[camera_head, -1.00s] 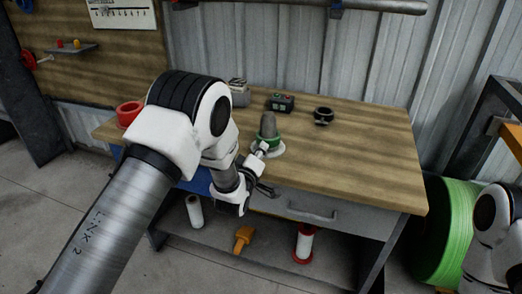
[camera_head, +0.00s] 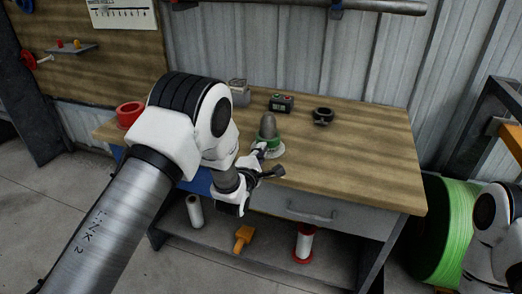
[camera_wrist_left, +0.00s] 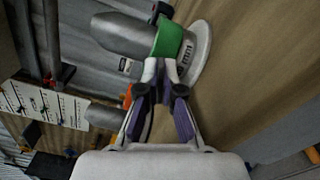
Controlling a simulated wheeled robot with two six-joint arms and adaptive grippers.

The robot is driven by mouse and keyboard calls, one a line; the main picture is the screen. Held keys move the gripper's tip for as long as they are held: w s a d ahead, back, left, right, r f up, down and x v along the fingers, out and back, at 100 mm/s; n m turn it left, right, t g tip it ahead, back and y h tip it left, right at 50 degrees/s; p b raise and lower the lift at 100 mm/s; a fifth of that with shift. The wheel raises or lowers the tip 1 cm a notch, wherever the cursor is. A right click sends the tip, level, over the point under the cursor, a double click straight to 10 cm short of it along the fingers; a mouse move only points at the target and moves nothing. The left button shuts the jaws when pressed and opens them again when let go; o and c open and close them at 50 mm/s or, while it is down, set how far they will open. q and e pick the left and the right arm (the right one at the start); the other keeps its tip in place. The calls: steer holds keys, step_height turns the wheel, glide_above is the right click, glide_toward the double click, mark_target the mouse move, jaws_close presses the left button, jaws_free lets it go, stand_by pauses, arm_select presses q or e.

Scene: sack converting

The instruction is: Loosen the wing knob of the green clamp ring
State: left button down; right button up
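The green clamp ring (camera_head: 267,141) sits around the lower part of a grey rounded sleeve (camera_head: 268,122), on a pale round base (camera_head: 270,152) near the bench's front edge. The ring also shows in the left wrist view (camera_wrist_left: 168,40). My left gripper (camera_head: 260,153) reaches it from the front left. In the left wrist view its fingertips (camera_wrist_left: 161,70) are close together at the ring's near side, and appear shut on the wing knob, which they mostly hide. My right gripper is out of view.
A button box (camera_head: 281,102), a black ring (camera_head: 323,115) and a grey block (camera_head: 239,92) stand behind on the wooden bench (camera_head: 365,155). A red ring (camera_head: 129,114) lies at the left. The bench's right side is clear. A green reel (camera_head: 447,230) stands right.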

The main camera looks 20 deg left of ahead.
arm_select(q)
steer(key=shift+n, duration=1.4)
steer(key=c, duration=1.3)
jaws_free()
steer(key=shift+s, duration=0.1)
steer(key=s, duration=1.1)
steer(key=shift+s+a, duration=0.2)
steer(key=shift+s, duration=0.2)
